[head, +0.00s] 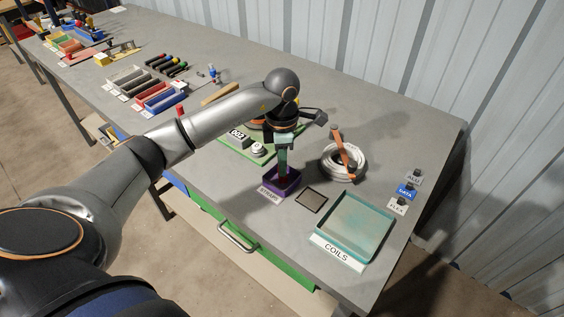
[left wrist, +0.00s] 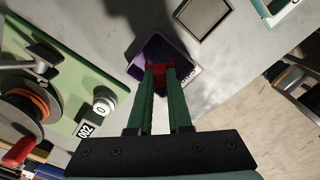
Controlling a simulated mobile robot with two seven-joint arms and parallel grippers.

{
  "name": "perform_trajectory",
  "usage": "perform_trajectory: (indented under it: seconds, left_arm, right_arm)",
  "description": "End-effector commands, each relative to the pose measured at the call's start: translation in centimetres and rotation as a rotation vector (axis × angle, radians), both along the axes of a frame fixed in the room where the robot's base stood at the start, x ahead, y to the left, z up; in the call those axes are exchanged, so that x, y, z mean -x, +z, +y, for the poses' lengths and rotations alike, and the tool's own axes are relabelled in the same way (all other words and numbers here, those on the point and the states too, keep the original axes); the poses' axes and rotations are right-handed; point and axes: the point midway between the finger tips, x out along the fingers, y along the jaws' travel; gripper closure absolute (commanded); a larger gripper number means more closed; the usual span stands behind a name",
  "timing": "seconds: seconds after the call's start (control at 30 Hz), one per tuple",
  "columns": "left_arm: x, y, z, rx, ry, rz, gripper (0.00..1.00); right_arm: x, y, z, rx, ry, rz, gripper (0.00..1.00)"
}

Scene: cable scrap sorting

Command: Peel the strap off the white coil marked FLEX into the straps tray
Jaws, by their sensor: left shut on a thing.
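The white coil (head: 343,174) lies on the table right of my left gripper. An orange-brown band (head: 343,146) runs across it and stands up above it; no FLEX mark is readable on the coil. The small purple straps tray (head: 267,182), with a label at its front, also shows in the left wrist view (left wrist: 146,54). My left gripper (head: 284,174) points down over this tray, its green fingers shut on a small red piece (left wrist: 158,71) at or inside the tray opening. Whether the piece touches the tray floor is hidden. My right gripper is not in view.
A teal tray marked COILS (head: 355,228) stands at the front right, with a small dark square plate (head: 311,199) beside it. Tags ALU, DATA and FLEX (head: 398,205) stand at the right edge. A green board with a reel (left wrist: 60,100) lies left of the straps tray.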

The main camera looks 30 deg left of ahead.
Motion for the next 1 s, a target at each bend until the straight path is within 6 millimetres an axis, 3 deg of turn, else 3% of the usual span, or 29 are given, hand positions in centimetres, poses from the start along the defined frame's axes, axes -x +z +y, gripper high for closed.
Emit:
perform_trajectory:
  seconds: [0.97,1.0]
  left_arm:
    - [0.1,-1.3,0.0,0.001,0.0,0.001,1.0]
    - [0.0,-1.3,0.0,0.001,0.0,0.001,0.78]
  right_arm:
    - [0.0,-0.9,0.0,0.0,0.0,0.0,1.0]
    - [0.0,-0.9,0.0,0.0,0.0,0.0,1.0]
